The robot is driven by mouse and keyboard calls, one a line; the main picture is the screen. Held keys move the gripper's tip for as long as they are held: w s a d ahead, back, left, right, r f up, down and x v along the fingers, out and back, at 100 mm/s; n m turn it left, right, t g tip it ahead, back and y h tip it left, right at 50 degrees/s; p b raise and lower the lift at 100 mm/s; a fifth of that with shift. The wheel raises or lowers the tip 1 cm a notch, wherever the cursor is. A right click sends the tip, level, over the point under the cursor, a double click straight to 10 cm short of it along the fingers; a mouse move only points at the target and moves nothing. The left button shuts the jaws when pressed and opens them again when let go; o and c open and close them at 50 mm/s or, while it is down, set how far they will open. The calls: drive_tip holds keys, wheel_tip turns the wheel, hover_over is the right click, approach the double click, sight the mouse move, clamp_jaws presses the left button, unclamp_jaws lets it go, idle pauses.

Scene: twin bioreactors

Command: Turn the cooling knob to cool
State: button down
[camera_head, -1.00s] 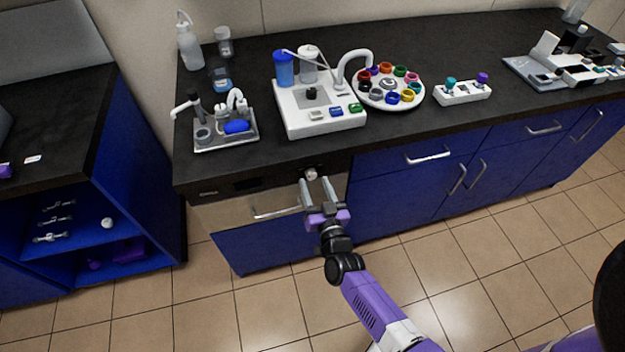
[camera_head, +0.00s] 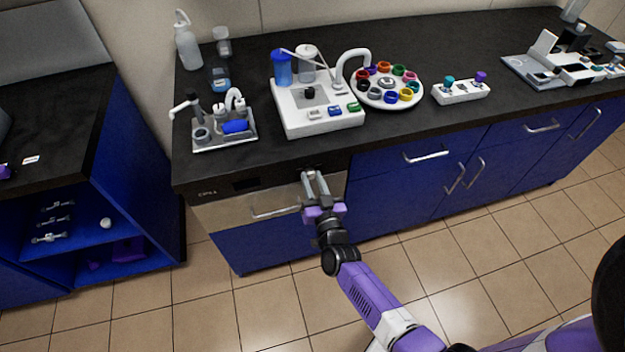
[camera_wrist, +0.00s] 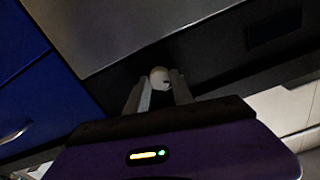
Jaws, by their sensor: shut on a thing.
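The cooling knob (camera_wrist: 160,77) is a small, round, pale knob on the dark front panel of the steel-fronted unit under the bench. In the wrist view it sits between the tips of my gripper (camera_wrist: 159,88), which is shut on it. In the head view my gripper (camera_head: 313,183) reaches up to the panel, and its fingers mostly cover the knob. The knob's markings and its exact turn cannot be made out.
The steel drawer front has a bar handle (camera_head: 276,211) left of my gripper. A small dark display (camera_head: 246,184) is on the panel. The black bench top (camera_head: 430,60) above carries a white two-bottle device (camera_head: 318,118) and a round tray of coloured caps (camera_head: 420,97).

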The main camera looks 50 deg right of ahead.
drive_tip(key=m+b, duration=0.3)
drive_tip(key=m, duration=0.3)
drive_tip(key=shift+f, duration=0.15)
drive_tip(key=m+b, duration=0.2)
drive_tip(key=m, duration=0.3)
drive_tip(key=shift+s+m, duration=0.1)
drive_tip(key=shift+m, duration=0.2)
idle(0.5)
drive_tip(key=c, duration=1.1)
unclamp_jaws()
drive_tip(key=v, duration=0.7)
drive_tip(key=shift+s+a, duration=0.2)
drive_tip(key=shift+s, duration=0.15)
